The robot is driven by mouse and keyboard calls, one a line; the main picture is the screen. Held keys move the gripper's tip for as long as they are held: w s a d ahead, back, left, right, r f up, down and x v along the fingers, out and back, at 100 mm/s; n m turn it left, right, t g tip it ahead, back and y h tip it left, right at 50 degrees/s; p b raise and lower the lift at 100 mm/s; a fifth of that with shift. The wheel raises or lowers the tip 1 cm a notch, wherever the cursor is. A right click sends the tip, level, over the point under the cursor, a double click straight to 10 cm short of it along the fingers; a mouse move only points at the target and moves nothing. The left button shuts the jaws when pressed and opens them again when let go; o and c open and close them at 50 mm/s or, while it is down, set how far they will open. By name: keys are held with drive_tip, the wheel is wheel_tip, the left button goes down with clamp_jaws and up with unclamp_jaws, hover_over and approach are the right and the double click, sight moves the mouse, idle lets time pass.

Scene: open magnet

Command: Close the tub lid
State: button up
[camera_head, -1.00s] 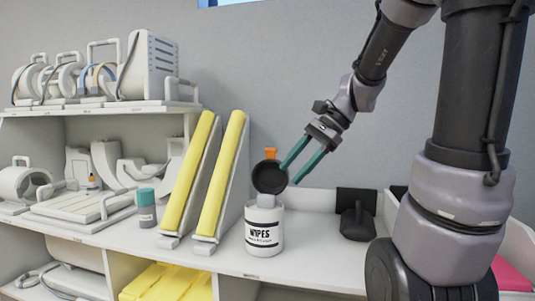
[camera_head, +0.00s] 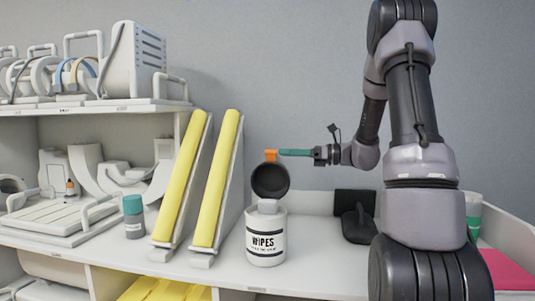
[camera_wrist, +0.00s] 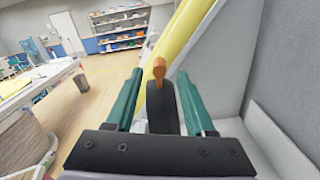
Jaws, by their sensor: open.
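The white wipes tub (camera_head: 266,240) stands upright on the shelf. Its round black lid (camera_head: 270,180) is tilted up, open, with an orange tab (camera_head: 271,155) at its top and a wipe showing at the tub's mouth. My gripper (camera_head: 283,153) is level and its teal fingertips are at the height of the orange tab, just right of it in the head view. In the wrist view my gripper (camera_wrist: 158,90) is open, with the dark lid (camera_wrist: 161,97) edge-on and the orange tab (camera_wrist: 158,70) between the fingers. I cannot tell whether a finger touches the lid.
Two tilted yellow pads (camera_head: 216,180) in white holders stand just left of the tub. A teal-capped bottle (camera_head: 133,217) is further left. A black object (camera_head: 355,222) sits to the right. The shelf front before the tub is clear.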

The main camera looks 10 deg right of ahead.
sight(268, 152)
drive_tip(key=x, duration=0.6)
drive_tip(key=shift+w+a, duration=0.1)
drive_tip(key=shift+a, duration=0.3)
clamp_jaws()
idle(1.0)
